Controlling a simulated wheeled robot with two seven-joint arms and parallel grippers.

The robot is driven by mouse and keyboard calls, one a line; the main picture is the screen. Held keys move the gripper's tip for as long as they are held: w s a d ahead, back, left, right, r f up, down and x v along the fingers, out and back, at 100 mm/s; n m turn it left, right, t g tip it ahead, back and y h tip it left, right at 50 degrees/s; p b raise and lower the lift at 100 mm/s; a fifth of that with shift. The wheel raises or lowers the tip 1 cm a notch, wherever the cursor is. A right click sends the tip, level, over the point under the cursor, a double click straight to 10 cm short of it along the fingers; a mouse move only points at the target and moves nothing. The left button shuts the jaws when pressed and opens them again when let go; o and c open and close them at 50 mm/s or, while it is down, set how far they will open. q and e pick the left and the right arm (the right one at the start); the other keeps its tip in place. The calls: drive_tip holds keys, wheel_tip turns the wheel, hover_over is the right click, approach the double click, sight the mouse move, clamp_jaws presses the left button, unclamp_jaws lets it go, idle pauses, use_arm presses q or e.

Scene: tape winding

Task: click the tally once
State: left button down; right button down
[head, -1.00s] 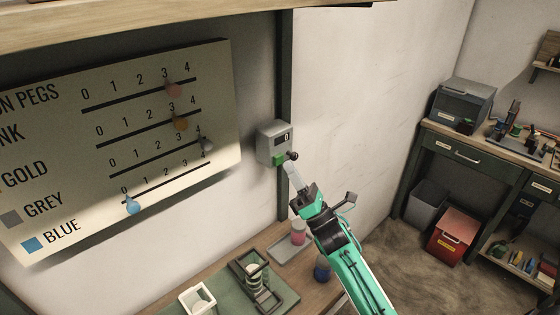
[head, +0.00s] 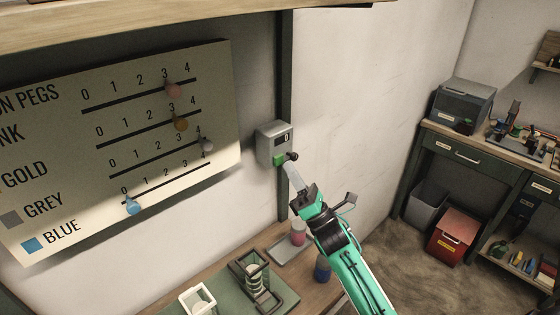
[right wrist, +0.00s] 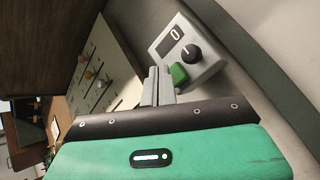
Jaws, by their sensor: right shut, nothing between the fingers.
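The tally (head: 274,144) is a grey box on the dark upright post, with a small display, a dark round knob and a green button (head: 279,160). In the right wrist view the tally (right wrist: 205,66) shows a 0 on its display, and the green button (right wrist: 179,74) is beside my fingertips. My right gripper (head: 290,171) is shut and empty, with its tips just below the button. In the right wrist view the shut fingers (right wrist: 157,80) appear very close to the button; I cannot tell whether they touch it. My left gripper is out of view.
A pegboard sign (head: 120,140) with coloured pegs hangs left of the tally. The bench below bears a green mat (head: 225,296) with a winding fixture, a grey tray (head: 288,252) with a pink spool and a blue spool (head: 322,269). Wall right of the post is bare.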

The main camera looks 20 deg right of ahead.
idle(0.7)
drive_tip(key=shift+w+a+b, duration=0.15)
drive_tip(key=shift+w+b, duration=0.2)
drive_tip(key=shift+w, duration=0.05)
drive_tip(key=shift+w+a+b, duration=0.15)
drive_tip(key=shift+w+b, duration=0.2)
drive_tip(key=shift+w, duration=0.1)
idle(0.6)
drive_tip(key=shift+s, duration=0.15)
drive_tip(key=shift+s+d, duration=0.25)
drive_tip(key=shift+s, duration=0.5)
drive_tip(key=shift+s+d, duration=0.3)
drive_tip(key=shift+s, duration=0.5)
drive_tip(key=shift+s+d, duration=0.25)
drive_tip(key=shift+s, duration=0.5)
drive_tip(key=shift+s+d, duration=0.3)
drive_tip(key=shift+s, duration=0.5)
